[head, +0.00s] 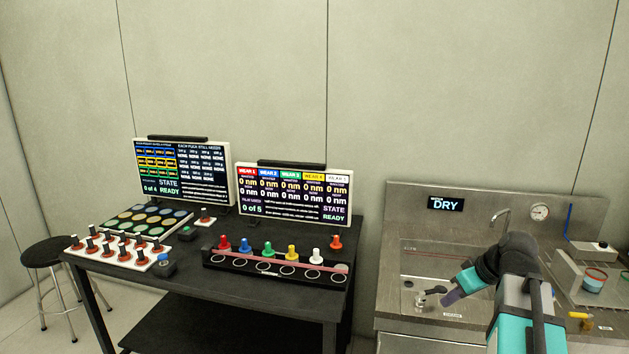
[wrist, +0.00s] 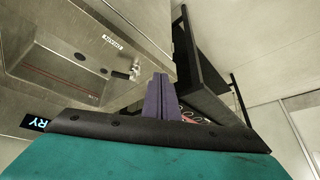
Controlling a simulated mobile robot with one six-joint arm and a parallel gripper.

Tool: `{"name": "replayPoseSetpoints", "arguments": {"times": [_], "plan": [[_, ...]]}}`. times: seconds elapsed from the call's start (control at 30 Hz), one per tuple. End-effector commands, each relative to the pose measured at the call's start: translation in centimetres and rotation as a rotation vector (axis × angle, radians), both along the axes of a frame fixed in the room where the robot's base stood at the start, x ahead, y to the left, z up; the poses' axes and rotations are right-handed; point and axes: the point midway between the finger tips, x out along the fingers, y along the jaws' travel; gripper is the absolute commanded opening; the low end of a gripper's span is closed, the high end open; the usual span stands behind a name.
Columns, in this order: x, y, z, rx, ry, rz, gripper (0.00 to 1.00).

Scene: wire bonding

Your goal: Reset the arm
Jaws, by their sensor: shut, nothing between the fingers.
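My arm, teal and black, reaches in from the lower right of the head view. My gripper (head: 447,299) has purple fingers and is at the front left part of the steel sink, close to a small dark fitting (head: 427,297). I cannot tell whether it touches the fitting. In the wrist view the fingers of my gripper (wrist: 158,78) lie together, shut and empty. The sink basin (wrist: 75,60) shows to their left there.
A black table (head: 285,312) at left carries two screens (head: 295,192), a rack with several coloured knobs (head: 275,270) and a white tray of dark pegs (head: 112,253). A stool (head: 50,252) stands at far left. A display reading DRY (head: 446,204) is behind the sink.

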Motion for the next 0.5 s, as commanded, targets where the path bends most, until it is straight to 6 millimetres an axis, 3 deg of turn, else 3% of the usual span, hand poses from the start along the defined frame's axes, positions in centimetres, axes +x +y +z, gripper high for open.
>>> {"name": "replayPoseSetpoints", "arguments": {"times": [0.27, 0.5], "plan": [[0.1, 2.7, -4.5, 0.03, 0.066, 0.041, 0.0], [-0.7, 6.3, -10.8, 0.06, 0.163, 0.092, 0.0]]}}
